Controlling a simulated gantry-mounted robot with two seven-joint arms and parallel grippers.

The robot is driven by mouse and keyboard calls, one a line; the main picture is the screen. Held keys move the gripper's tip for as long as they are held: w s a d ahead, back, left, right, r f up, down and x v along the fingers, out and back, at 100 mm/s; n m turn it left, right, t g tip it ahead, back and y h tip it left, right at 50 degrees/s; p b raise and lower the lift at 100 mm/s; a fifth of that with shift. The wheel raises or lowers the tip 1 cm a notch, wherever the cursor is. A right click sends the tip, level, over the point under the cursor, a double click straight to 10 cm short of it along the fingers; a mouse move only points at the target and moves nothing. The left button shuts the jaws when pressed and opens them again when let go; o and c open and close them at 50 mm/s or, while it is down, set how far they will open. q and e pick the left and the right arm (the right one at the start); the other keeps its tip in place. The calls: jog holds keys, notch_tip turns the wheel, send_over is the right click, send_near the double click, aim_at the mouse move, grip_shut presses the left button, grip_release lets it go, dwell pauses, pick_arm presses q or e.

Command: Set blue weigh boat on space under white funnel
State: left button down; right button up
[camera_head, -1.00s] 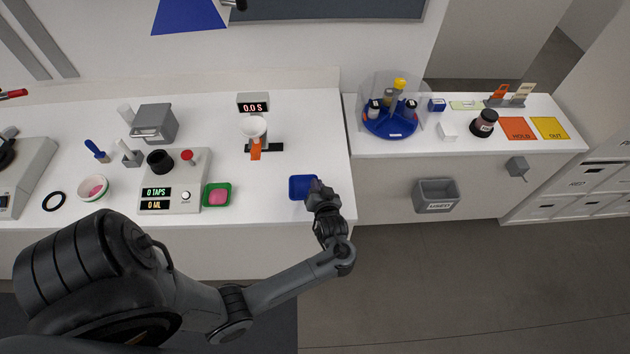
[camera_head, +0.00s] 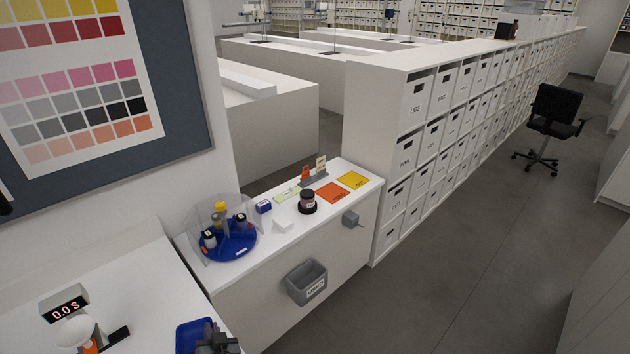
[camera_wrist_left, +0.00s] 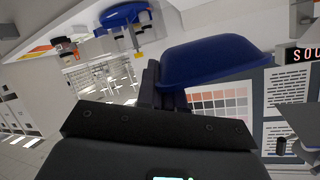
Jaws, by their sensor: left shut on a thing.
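The blue weigh boat (camera_head: 189,338) is at the bottom edge of the head view, near the right end of the near counter. My left gripper (camera_head: 208,338) is shut on the boat's right side. In the left wrist view the boat (camera_wrist_left: 212,60) extends from my gripper's fingers (camera_wrist_left: 160,88), and that view is turned over. The white funnel (camera_head: 75,332) is at the lower left, left of the boat and apart from it, with an orange part below. The space under the funnel is mostly cut off by the frame. My right gripper is not in view.
A timer reading 0.0 S (camera_head: 65,305) stands behind the funnel. On the side counter are a blue turntable with bottles (camera_head: 228,247) behind a clear guard, a dark jar (camera_head: 307,202), and orange (camera_head: 333,192) and yellow (camera_head: 353,180) cards. A grey bin (camera_head: 307,282) hangs on the counter's front.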

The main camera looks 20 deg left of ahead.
pick_arm(q)
jog(key=w+d+r+m+t+h, duration=0.25)
jog(key=d+m+h, duration=0.25)
jog(key=d, duration=0.3)
jog(key=w+d+r+m+t+h, duration=0.2)
jog(key=w+d+m+h, duration=0.25)
jog(key=d, duration=0.35)
jog(key=s+r+p, duration=0.9)
jog(key=r+p, duration=0.1)
jog(key=p, duration=0.3)
jog(key=shift+s+r+h+p, duration=0.3)
jog(key=shift+s+h+p, duration=0.05)
jog(key=shift+p, duration=0.05)
